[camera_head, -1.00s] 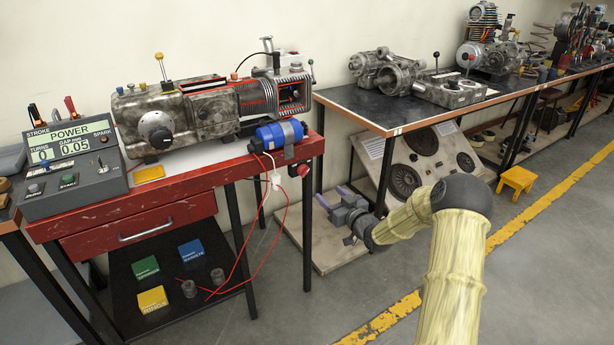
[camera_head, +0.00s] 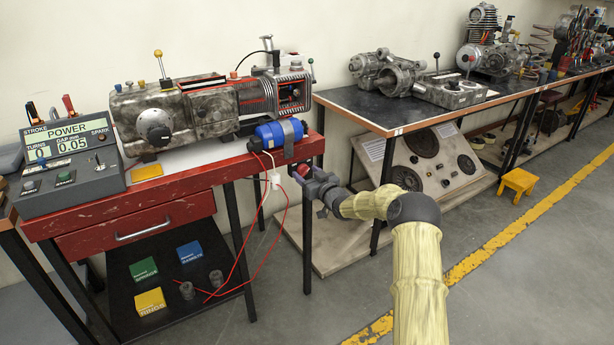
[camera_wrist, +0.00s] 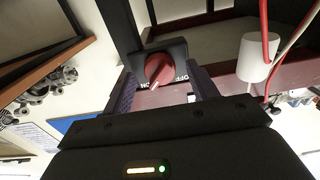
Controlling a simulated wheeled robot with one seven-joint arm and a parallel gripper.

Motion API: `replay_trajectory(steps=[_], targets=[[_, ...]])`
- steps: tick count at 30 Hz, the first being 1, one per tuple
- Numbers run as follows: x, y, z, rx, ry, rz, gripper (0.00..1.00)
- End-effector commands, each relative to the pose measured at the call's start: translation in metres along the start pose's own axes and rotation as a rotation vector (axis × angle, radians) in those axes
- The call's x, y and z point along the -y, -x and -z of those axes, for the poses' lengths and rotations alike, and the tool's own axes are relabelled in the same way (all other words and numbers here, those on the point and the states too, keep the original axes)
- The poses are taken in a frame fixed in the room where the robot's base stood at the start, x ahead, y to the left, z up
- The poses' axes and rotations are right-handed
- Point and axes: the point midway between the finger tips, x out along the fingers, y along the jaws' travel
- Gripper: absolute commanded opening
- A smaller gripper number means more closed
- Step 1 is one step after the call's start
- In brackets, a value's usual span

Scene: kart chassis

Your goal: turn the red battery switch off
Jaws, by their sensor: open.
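The red battery switch (camera_head: 303,171) is at the right end of the red bench, partly hidden by my gripper (camera_head: 310,180) in the head view. In the wrist view, the switch is a round red knob (camera_wrist: 159,68) with a pale pointer mark, on a black plate (camera_wrist: 177,50). Upside-down ON and OFF labels show on the plate, ON at left and OFF at right. The pointer mark lies nearer ON. My gripper (camera_wrist: 162,88) is open, with one finger on each side of the knob in this view. I cannot tell whether either finger touches it.
The red bench (camera_head: 190,182) carries an engine (camera_head: 175,118) and a blue cylinder (camera_head: 275,134). A red wire (camera_head: 285,215) hangs near the switch, and a white fitting (camera_wrist: 255,60) sits right of it in the wrist view. A second bench (camera_head: 345,100) stands behind my arm.

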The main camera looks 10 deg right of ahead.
Motion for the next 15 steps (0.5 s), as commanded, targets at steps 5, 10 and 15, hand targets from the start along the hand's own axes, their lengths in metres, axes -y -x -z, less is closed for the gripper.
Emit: replay_trajectory(steps=[5,10,15], targets=[[-0.0004,-0.0060,-0.0004,0.001,0.000,-0.001,0.59],[-0.0003,-0.0060,-0.0002,0.001,0.000,-0.001,0.59],[-0.0003,-0.0058,-0.0002,0.001,0.000,-0.001,0.35]])
